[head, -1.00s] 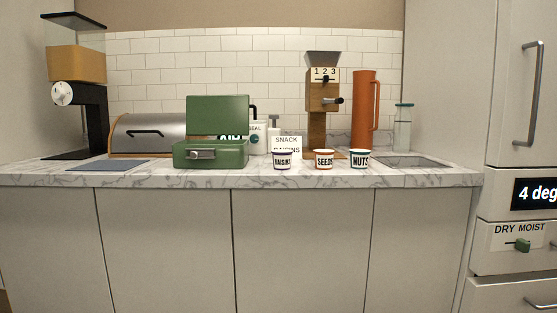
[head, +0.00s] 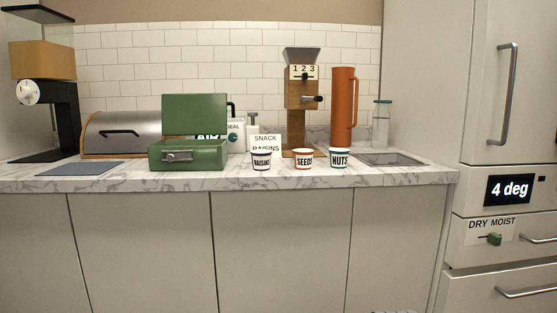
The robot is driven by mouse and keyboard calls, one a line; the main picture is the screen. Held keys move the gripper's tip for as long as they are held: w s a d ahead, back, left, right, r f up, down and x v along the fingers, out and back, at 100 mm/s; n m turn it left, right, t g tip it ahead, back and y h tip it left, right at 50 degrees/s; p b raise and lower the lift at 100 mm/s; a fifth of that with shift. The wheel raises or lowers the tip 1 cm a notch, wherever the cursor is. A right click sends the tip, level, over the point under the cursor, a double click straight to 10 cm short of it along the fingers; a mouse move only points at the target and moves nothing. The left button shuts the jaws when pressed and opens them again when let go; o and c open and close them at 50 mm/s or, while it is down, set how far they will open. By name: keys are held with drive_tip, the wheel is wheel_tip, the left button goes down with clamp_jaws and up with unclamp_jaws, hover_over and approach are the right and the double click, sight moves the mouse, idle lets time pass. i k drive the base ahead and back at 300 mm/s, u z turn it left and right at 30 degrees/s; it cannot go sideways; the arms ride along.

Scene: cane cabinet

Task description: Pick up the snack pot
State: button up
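Three small white pots stand in a row near the front edge of the marble counter (head: 300,181). The left one is the raisins pot (head: 261,161), the middle one the seeds pot (head: 304,159) with a red-brown rim, and the right one the nuts pot (head: 339,158) with a green rim. A white card (head: 265,142) behind the raisins pot reads "SNACK RAISINS"; the pot partly covers its lower edge. My gripper does not show clearly; only a small sliver of something shows at the bottom edge.
An open green box (head: 188,155) stands left of the pots, before a steel bread bin (head: 130,133). Behind them are a wooden dispenser (head: 301,95) and a tall orange jug (head: 343,108). A fridge (head: 500,100) stands at far right.

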sight(261, 158)
drive_tip(key=z, duration=2.45)
drive_tip(key=k, duration=1.5)
drive_tip(key=u, duration=2)
drive_tip(key=i, duration=1)
